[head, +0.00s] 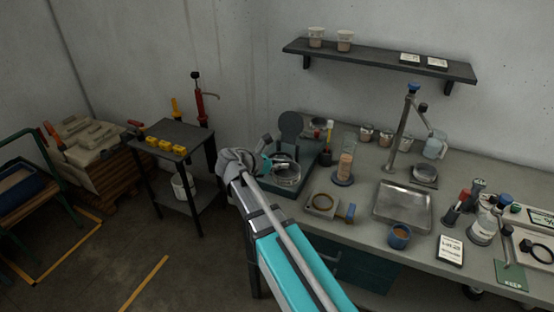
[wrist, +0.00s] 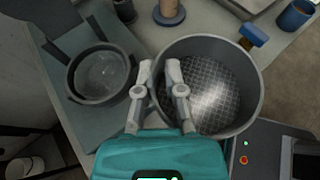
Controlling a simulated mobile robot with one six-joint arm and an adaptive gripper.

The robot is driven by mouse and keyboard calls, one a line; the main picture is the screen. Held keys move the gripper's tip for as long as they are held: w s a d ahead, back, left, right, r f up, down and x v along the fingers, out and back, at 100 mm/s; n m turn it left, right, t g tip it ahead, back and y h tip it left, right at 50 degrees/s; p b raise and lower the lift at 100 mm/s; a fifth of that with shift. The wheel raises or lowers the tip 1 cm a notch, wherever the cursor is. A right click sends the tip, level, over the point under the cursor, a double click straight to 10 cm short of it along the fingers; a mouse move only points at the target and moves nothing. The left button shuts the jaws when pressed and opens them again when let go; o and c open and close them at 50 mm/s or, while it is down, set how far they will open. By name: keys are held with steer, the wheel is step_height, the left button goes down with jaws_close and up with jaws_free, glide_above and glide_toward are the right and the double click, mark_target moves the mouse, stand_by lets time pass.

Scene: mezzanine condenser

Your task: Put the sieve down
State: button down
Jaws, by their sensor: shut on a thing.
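The sieve (wrist: 255,85) is a round grey metal ring with a wire mesh floor. In the wrist view my gripper (wrist: 160,75) is shut on its left wall, and the mesh faces up to the camera. In the head view my gripper (head: 270,163) is over the left end of the bench, with the sieve (head: 287,181) at its fingers. Left of the fingers in the wrist view is a dark round pan (wrist: 100,72) on a grey-green base (wrist: 95,125). The sieve is beside this pan, not over it. I cannot tell its height above the surface.
The bench (head: 375,168) holds a cylinder of brown material (head: 345,165), a square block with a ring (head: 322,203), a blue-handled brush (head: 350,211), a metal tray (head: 402,205) and a blue cup (head: 399,237). A dark upright disc (head: 290,124) stands behind the base.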

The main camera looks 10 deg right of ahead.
steer(key=shift+a, duration=0.15)
steer(key=shift+r, duration=0.1)
step_height(320, 180, up, 7)
steer(key=w+n+t+y+p, duration=0.1)
steer(key=n+t+p, duration=0.1)
steer(key=p, duration=0.5)
steer(key=shift+a+n+t, duration=0.15)
steer(key=shift+n+t, duration=0.25)
steer(key=shift+t, duration=0.2)
steer(key=shift+w, duration=0.1)
steer(key=w+f+b, duration=0.2)
steer(key=w, duration=0.2)
steer(key=w+f+b, duration=0.3)
steer(key=w, duration=0.1)
steer(key=w+d+f+b, duration=0.1)
steer(key=w+f+b, duration=0.1)
steer(key=w, duration=0.2)
steer(key=shift+f+b, duration=0.3)
steer(key=shift+f, duration=0.1)
steer(key=shift+w+d+f+b, duration=0.1)
steer(key=shift+w+f+b, duration=0.4)
steer(key=shift+f, duration=0.05)
